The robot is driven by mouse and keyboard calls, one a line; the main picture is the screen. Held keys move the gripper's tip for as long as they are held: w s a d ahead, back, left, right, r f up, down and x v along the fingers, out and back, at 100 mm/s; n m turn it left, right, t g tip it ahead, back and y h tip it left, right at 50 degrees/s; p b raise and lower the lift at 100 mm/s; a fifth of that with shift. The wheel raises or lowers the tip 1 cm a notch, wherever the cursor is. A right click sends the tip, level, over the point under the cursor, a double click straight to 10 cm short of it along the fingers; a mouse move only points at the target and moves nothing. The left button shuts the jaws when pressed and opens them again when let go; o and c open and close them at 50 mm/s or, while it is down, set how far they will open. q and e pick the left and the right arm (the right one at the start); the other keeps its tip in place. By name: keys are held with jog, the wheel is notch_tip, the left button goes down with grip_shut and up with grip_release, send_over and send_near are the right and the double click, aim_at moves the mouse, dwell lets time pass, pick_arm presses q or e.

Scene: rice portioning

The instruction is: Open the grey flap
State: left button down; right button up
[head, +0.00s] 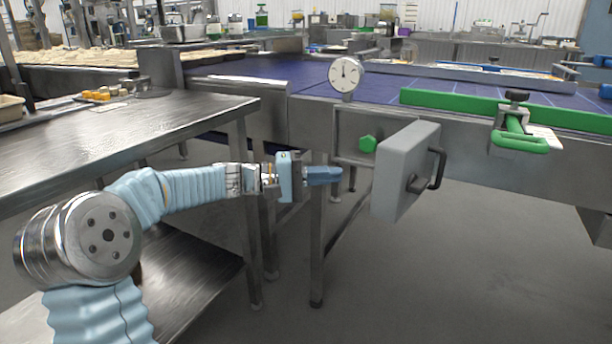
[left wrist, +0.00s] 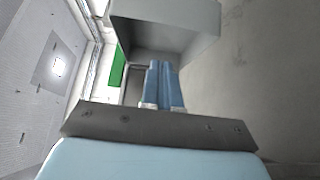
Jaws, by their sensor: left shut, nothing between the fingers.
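The grey flap (head: 402,172) is a thick box-like panel with a black handle (head: 437,168) on its right side. It stands out at an angle from the conveyor's side, in front of a rectangular metal frame (head: 338,135). My left gripper (head: 338,174) is shut and empty, left of the flap, with a gap between them in the head view. In the left wrist view the shut blue fingers (left wrist: 164,75) point toward the grey flap (left wrist: 165,38); whether they touch it I cannot tell there. The handle is hidden in that view. My right gripper is not in view.
A green knob (head: 368,144) sits beside the flap, and a round dial (head: 346,74) stands above the frame. A green clamp (head: 519,142) is on the conveyor edge at right. A steel table (head: 120,130) stands at left. The floor (head: 460,270) below the flap is clear.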

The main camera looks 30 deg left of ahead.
aim_at(387, 187)
pick_arm(q)
jog(key=d, duration=0.5)
jog(key=shift+w+d, duration=0.1)
jog(key=shift+d, duration=0.3)
jog(key=d+b, duration=0.2)
jog(key=b, duration=0.1)
jog(key=s+d+b, duration=0.1)
jog(key=d, duration=0.1)
jog(key=shift+f, duration=0.25)
jog(key=shift+d+r, duration=0.15)
jog(key=shift+r, duration=0.1)
